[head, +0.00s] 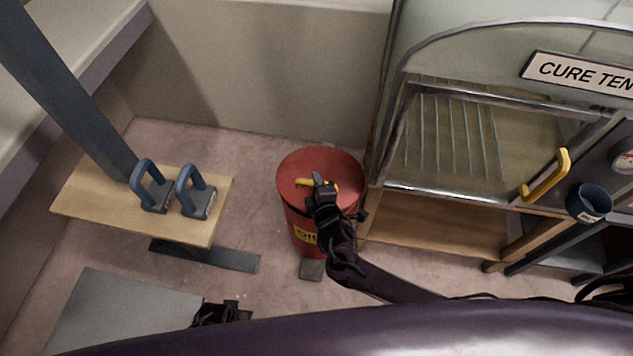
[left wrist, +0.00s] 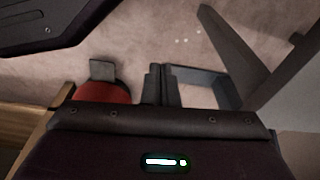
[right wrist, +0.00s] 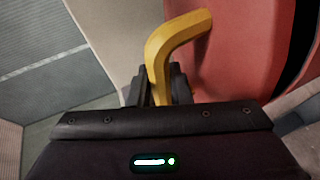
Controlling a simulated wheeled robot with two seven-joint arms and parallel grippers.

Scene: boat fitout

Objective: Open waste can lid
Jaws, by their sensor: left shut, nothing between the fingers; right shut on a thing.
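The red waste can (head: 296,217) stands on the floor in the middle of the head view, with its round red lid (head: 332,162) lying flat on top. A yellow handle (head: 303,183) sits on the lid. My right gripper (head: 320,184) is over the can and shut on this handle. In the right wrist view the yellow handle (right wrist: 176,42) rises from between the fingers, beside the red lid (right wrist: 245,55). My left gripper (left wrist: 160,84) is shut and empty, away from the can. Part of the red can (left wrist: 104,92) shows in the left wrist view.
A wooden bench (head: 105,210) with two blue-handled tools (head: 196,197) stands left of the can. A glass-fronted curing cabinet (head: 450,140) with a yellow handle (head: 548,177) stands close on the right. A grey pedal-like plate (head: 312,269) lies before the can. A wall is behind.

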